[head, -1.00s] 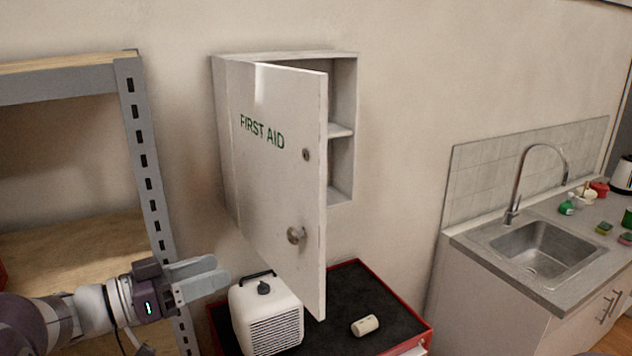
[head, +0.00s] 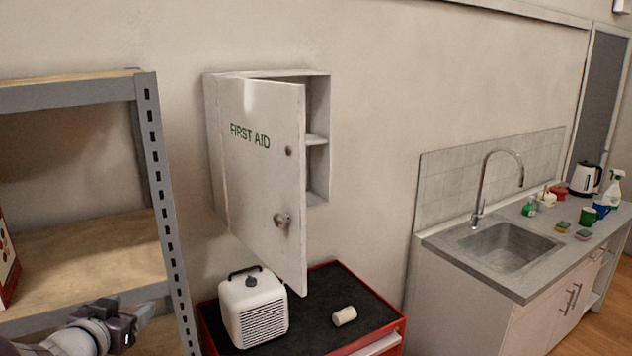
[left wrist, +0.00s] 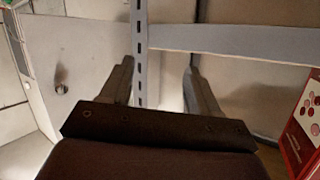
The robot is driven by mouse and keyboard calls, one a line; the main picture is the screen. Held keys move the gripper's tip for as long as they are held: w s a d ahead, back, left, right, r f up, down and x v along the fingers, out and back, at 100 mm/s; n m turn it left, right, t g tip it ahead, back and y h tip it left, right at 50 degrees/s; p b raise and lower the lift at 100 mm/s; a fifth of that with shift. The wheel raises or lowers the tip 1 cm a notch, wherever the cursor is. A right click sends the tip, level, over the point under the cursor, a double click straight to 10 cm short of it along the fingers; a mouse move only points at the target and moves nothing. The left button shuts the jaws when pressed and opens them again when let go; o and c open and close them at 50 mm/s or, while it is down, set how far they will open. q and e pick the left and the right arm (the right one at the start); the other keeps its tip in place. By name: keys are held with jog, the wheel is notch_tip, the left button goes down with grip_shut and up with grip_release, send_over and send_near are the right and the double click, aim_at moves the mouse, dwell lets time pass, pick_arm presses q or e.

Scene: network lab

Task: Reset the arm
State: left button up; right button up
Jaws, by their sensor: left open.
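My left gripper (head: 142,316) is at the lower left of the head view, in front of the metal shelf's upright. In the left wrist view its two fingers (left wrist: 160,82) stand apart with nothing held between them. The white first aid cabinet (head: 318,140) hangs on the wall with its door (head: 262,190) swung partly open. The gripper is below and left of the door, apart from it. My right gripper does not show.
The metal shelf (head: 158,170) stands close at left, with a red box (head: 8,262) on it. A red cart (head: 375,338) below the cabinet holds a white heater (head: 252,310) and a small cream cylinder (head: 344,316). A sink counter (head: 440,246) stands at right.

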pick_arm(q)
jog(key=s+d+f+n+g+y+b, duration=0.15)
jog(key=s+f+g, duration=0.3)
jog(key=f, duration=0.45)
jog(key=s+d+f+n+g+y+b, duration=0.1)
jog(key=s+d+f+g+b, duration=0.1)
jog(key=s+f+g, duration=0.5)
jog(key=s+d+f+g+h+b, duration=0.1)
jog(key=s+d+f+b, duration=0.3)
jog(key=s+d+f, duration=0.4)
jog(key=d+f+m+h, duration=0.1)
jog(key=d, duration=0.3)
jog(key=shift+s+f, duration=0.3)
jog(key=shift+f, duration=0.1)
jog(key=shift+a+g+h, duration=0.1)
jog(key=shift+g+h, duration=0.15)
